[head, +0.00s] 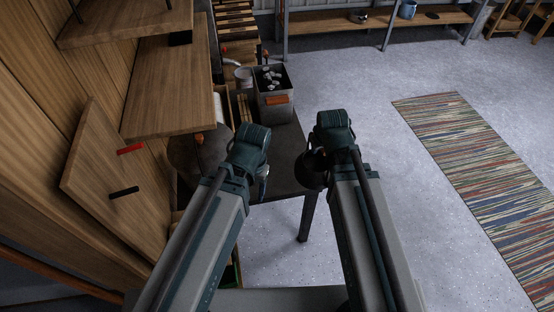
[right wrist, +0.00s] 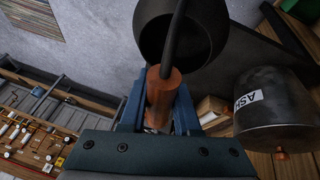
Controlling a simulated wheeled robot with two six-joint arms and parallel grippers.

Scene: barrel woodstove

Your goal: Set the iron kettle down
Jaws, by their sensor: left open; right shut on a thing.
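The iron kettle (head: 313,172) is a dark round pot, partly hidden by my right arm in the head view. It hangs by the right edge of the dark bench top (head: 287,152); I cannot tell if it touches anything below. In the right wrist view the kettle (right wrist: 192,40) fills the top, with a dark bail and a wooden grip (right wrist: 163,92). My right gripper (right wrist: 160,105) is shut on that wooden grip. My left gripper (head: 263,182) is open and empty over the bench, left of the kettle.
A metal bin (head: 273,108) holding grey lumps stands at the bench's far end. A drum labelled ASH (right wrist: 275,115) shows in the right wrist view. Wooden shelves (head: 172,85) jut out at left. A striped rug (head: 475,165) lies on open floor at right.

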